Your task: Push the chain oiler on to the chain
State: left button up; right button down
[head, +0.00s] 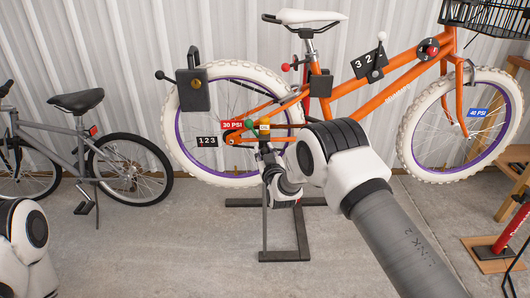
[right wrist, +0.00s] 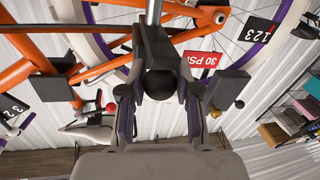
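My right gripper (head: 262,148) is at the lower rear of the orange bike's frame, near the rear wheel's hub and the chain area. In the right wrist view its two dark fingers (right wrist: 158,108) rise on either side of a round black knob (right wrist: 160,84). A dark block (right wrist: 153,45) lies just beyond the knob. I cannot tell if the knob and block belong to the chain oiler, or if the fingers touch them. The chain itself is largely hidden. My left gripper is out of view.
The orange bike (head: 385,98) has a red 30 PSI tag (head: 233,125) and a black 123 tag (head: 207,141) beside the gripper. A black box (head: 193,90) stands at the rear wheel. A dark stand (head: 285,255) is below. A grey bike (head: 70,135) is at left.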

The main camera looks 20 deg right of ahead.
jog(key=shift+d+r, duration=0.1)
jog(key=c, duration=0.8)
grip_release()
jog(key=s, duration=0.8)
jog(key=s+a, duration=0.1)
jog(key=s, duration=0.3)
